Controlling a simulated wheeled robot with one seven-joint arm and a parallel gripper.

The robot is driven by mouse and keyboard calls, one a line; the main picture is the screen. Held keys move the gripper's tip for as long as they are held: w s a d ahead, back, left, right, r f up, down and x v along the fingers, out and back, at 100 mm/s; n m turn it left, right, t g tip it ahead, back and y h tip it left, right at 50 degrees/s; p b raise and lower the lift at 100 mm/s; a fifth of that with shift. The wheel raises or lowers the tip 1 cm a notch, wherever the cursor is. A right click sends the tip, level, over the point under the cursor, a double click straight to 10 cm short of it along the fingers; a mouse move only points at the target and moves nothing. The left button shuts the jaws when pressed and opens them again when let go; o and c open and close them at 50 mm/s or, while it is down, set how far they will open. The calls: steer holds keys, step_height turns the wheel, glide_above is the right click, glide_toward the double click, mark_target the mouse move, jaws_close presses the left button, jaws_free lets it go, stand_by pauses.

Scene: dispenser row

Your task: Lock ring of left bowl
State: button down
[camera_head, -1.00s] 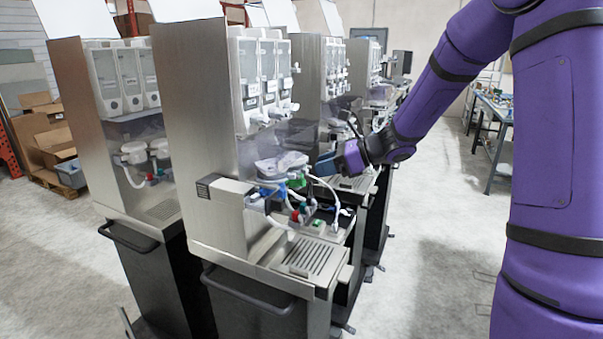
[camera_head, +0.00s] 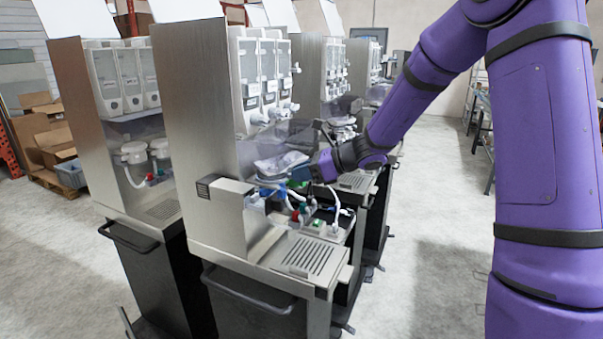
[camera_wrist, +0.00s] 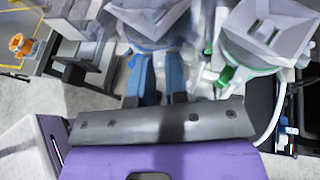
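The dispenser's bowls (camera_head: 278,165) are pale and sit under its hoppers in the head view. In the wrist view the left bowl (camera_wrist: 150,18) has a blue ring (camera_wrist: 150,47) at its underside. The right bowl (camera_wrist: 265,38) has a green ring (camera_wrist: 232,75). My gripper (camera_wrist: 158,62) points at the left bowl's blue ring, its two blue fingers apart with a narrow gap between them. The fingertips are close to the ring; contact cannot be told. In the head view my gripper (camera_head: 312,172) is in front of the bowls and partly hides them.
White hoses, red and green fittings (camera_head: 300,212) and a slotted drip tray (camera_head: 307,255) lie below the bowls. Other dispensers (camera_head: 125,120) stand close on both sides. An orange knob (camera_wrist: 18,43) is at the wrist view's left. Open floor (camera_head: 430,250) is to the right.

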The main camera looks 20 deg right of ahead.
steer(key=shift+s+a+m+t+h, duration=0.2)
steer(key=shift+s+m+t+h, duration=0.1)
steer(key=shift+m+t, duration=0.2)
stand_by(0.4)
steer(key=shift+s+a+m+t+h, duration=0.35)
steer(key=shift+m+t+h, duration=0.15)
steer(key=shift+m, duration=0.1)
steer(key=shift+s+a+m+t+h, duration=0.25)
steer(key=shift+s+m+t+h, duration=0.1)
steer(key=shift+m+t+h, duration=0.2)
steer(key=shift+s+a+m+t+h, duration=0.35)
steer(key=shift+a+m+t+h, duration=0.2)
steer(key=shift+m+h, duration=0.45)
steer(key=shift+s+a+m+t+h, duration=0.3)
steer(key=shift+a+m+t+h, duration=0.25)
steer(key=shift+m+h, duration=0.35)
steer(key=shift+t, duration=0.25)
steer(key=c, duration=1.1)
jaws_free()
steer(key=shift+d, duration=0.1)
